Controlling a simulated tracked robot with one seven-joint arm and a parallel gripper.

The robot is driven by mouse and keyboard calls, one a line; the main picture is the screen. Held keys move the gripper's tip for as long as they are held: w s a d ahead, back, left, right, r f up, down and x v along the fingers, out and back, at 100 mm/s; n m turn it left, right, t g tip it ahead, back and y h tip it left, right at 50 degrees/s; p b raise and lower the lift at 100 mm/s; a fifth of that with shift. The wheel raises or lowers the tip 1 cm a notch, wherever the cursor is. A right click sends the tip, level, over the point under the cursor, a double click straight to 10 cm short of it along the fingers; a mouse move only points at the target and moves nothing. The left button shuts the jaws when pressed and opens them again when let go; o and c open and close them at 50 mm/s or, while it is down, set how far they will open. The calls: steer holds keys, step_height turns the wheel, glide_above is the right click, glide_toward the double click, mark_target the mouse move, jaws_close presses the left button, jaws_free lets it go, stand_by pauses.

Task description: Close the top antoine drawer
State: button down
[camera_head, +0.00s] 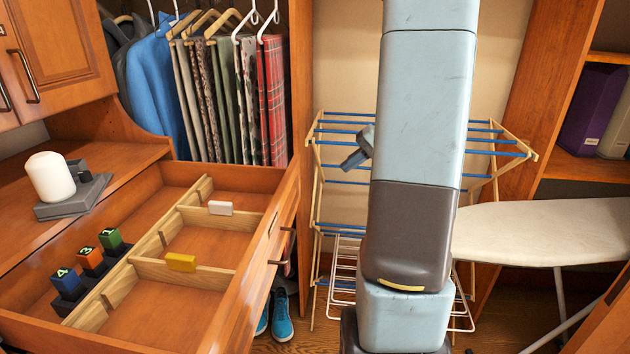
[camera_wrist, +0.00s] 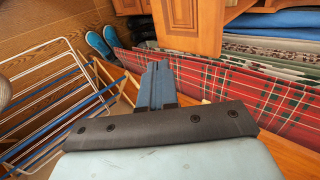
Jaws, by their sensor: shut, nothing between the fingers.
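The top drawer (camera_head: 255,292) stands pulled out from the wooden dresser at the left of the head view. Its front carries dark handles and faces right. Wooden dividers split its inside. My gripper (camera_head: 357,150) shows partly from behind my arm in the head view, in front of the drying rack, to the right of the drawer and apart from it. In the wrist view my gripper (camera_wrist: 157,88) has its fingers together with nothing between them. A wooden front (camera_wrist: 190,25) lies beyond the fingertips there; I cannot tell whether it is the open drawer.
A drying rack (camera_head: 335,125) and an ironing board (camera_head: 545,232) stand at the right. Hanging trousers (camera_head: 273,100) are behind the drawer. Blue shoes (camera_head: 282,320) are on the floor beside it. A white candle-like object (camera_head: 50,177) and its grey base are on the dresser top.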

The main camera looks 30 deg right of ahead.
steer(key=shift+w+a+r+x, duration=0.2)
steer(key=shift+a+r+x, duration=0.1)
steer(key=shift+x, duration=1.85)
steer(key=shift+w+a+r+x, duration=0.2)
steer(key=shift+r+x, duration=0.15)
steer(key=shift+x, duration=1.85)
steer(key=shift+w+a+r+x, duration=0.2)
steer(key=shift+r+x, duration=0.1)
steer(key=shift+x, duration=1.85)
